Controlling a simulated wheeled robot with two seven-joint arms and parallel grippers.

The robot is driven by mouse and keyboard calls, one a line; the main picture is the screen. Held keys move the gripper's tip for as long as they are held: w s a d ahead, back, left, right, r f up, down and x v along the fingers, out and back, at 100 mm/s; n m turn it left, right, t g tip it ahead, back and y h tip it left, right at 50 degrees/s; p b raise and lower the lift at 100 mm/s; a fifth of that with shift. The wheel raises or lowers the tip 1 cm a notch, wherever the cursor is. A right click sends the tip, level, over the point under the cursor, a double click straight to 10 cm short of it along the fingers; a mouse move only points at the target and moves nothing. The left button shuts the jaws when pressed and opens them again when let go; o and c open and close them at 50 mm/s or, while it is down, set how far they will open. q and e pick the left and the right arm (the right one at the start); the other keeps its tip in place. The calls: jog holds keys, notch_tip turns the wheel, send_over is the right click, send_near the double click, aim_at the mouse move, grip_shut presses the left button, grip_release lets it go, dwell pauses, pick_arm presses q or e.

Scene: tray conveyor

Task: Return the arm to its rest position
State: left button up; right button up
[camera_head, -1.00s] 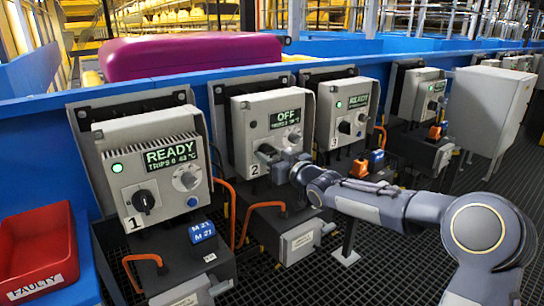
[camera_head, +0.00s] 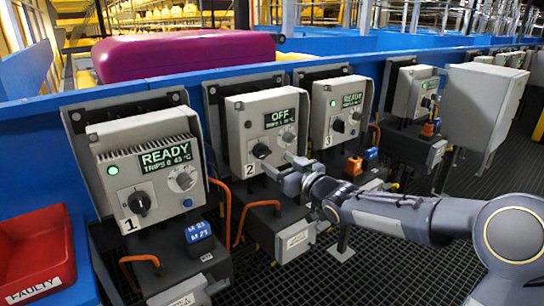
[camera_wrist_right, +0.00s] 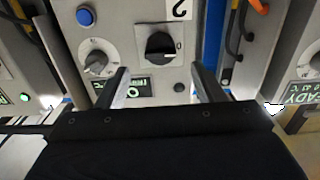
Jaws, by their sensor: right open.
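My right gripper (camera_head: 288,168) is in front of the lower part of drive box 2 (camera_head: 245,118), whose display reads OFF. In the right wrist view the right gripper (camera_wrist_right: 162,85) has its two fingers spread wide with nothing between them. Beyond the fingers, the black rotary knob (camera_wrist_right: 160,46) of box 2 shows, apart from them. A grey dial (camera_wrist_right: 97,58) and a blue button (camera_wrist_right: 86,17) are beside it. In the head view the gripper partly covers the front of box 2. My left gripper is not in view.
Box 1 (camera_head: 125,150) and box 3 (camera_head: 325,110) stand on either side, both reading READY. A red FAULTY bin (camera_head: 40,250) is at the far left. A magenta case (camera_head: 185,55) lies on the blue conveyor behind. Orange cables (camera_head: 228,205) hang between the boxes.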

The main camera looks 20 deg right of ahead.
jog(key=shift+s+d, duration=0.25)
jog(key=shift+s, duration=0.4)
jog(key=s+a+f+m+g+h, duration=0.1)
jog(key=s+f+m+g, duration=0.35)
jog(key=s, duration=1.35)
jog(key=s+f+m+g+h, duration=0.15)
jog(key=s+f+g, duration=0.6)
jog(key=s, duration=1.15)
notch_tip(320, 180, up, 27)
jog(key=a+p, duration=0.1)
jog(key=p, duration=2.7)
jog(key=shift+s+f+t, duration=0.2)
jog(key=shift+s+t, duration=0.1)
jog(key=shift+s, duration=0.1)
